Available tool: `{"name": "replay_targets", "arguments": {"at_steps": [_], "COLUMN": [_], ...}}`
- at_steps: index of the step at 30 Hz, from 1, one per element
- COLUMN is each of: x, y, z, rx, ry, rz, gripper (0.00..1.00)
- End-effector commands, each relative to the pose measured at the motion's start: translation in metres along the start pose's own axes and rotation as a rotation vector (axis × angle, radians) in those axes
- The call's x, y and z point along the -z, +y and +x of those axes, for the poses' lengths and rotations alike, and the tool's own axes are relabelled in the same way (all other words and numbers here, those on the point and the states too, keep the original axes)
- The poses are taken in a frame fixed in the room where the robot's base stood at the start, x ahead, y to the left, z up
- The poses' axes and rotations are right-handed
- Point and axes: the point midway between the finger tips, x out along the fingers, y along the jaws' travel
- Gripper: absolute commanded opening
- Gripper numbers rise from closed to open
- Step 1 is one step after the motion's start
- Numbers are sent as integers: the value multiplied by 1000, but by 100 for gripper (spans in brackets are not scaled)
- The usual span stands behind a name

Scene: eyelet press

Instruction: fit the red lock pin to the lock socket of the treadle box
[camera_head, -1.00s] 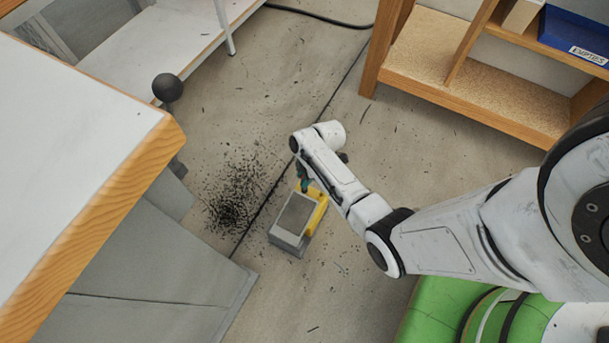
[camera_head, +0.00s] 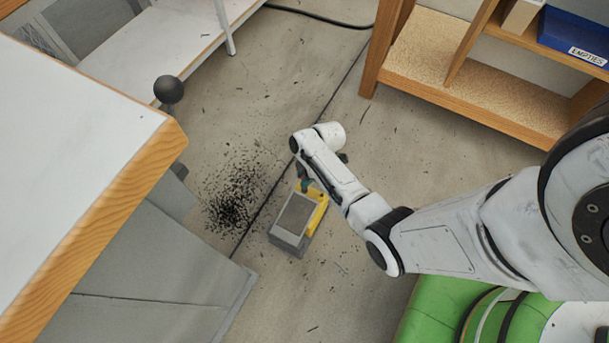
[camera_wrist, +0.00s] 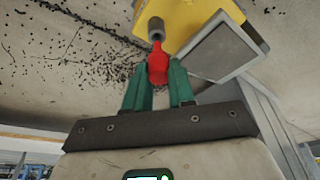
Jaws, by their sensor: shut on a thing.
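The treadle box (camera_head: 320,214) is yellow and grey with a dark pedal plate, and stands on the floor below my arm. It also shows in the wrist view (camera_wrist: 190,17) at the top. The lock socket (camera_wrist: 156,28) is a short grey cylinder on its yellow part. My gripper (camera_wrist: 160,78) has green fingers shut on the red lock pin (camera_wrist: 158,66). The pin's narrow end points at the socket and appears to meet its mouth; I cannot tell how deep it sits. In the head view my gripper (camera_head: 304,181) is mostly hidden under my arm, and the pin is hidden.
A white-topped bench (camera_head: 70,130) with a wooden edge stands at the left, with a dark ball knob (camera_head: 168,89) beside it. A wooden shelf (camera_head: 470,90) with a blue bin (camera_head: 575,35) is at the upper right. Black scraps (camera_head: 230,205) litter the floor left of the box.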

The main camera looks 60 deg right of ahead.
Motion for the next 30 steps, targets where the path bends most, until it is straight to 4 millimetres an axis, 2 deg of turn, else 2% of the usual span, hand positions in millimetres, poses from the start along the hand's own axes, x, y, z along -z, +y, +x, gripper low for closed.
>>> {"name": "replay_targets", "arguments": {"at_steps": [17, 30], "x": [0, -2], "y": [0, 0], "z": [-1, 6], "rx": [0, 0], "ry": [0, 0], "rz": [0, 0], "gripper": [0, 0]}}
